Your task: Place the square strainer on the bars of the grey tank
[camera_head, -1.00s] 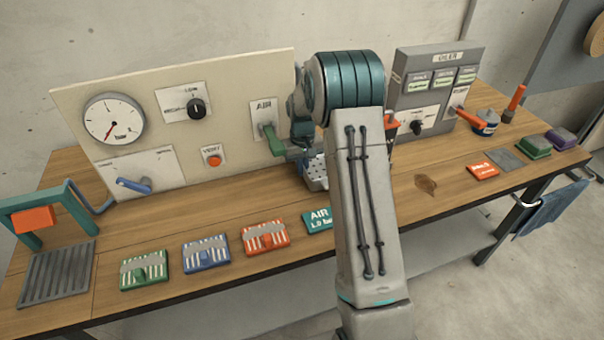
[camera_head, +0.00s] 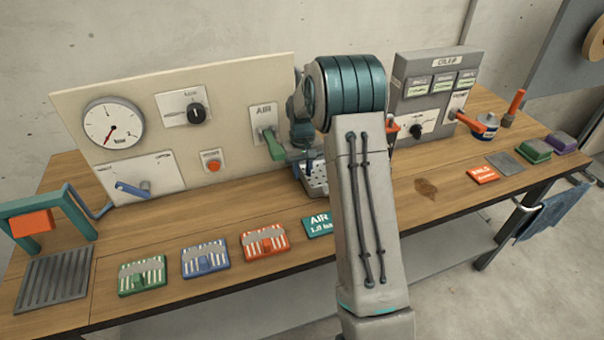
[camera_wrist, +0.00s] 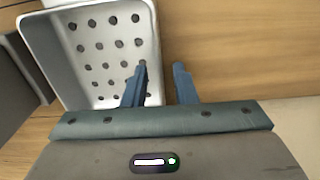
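The square strainer (camera_head: 314,182) is a pale, open tray with round holes, standing on the bench behind my arm and partly hidden by it. In the wrist view the strainer (camera_wrist: 105,20) fills the upper left. My gripper (camera_wrist: 161,66) is open there, with one blue finger over the inside of the strainer and the other outside its right wall. The wall lies between the fingers, with visible room on the outer side. I cannot tell whether either finger touches it.
A grey oiler box (camera_head: 420,88) is to the right. Several coloured blocks (camera_head: 205,258) line the front, and a teal frame (camera_head: 70,200) stands left beside a ridged grey plate (camera_head: 55,278).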

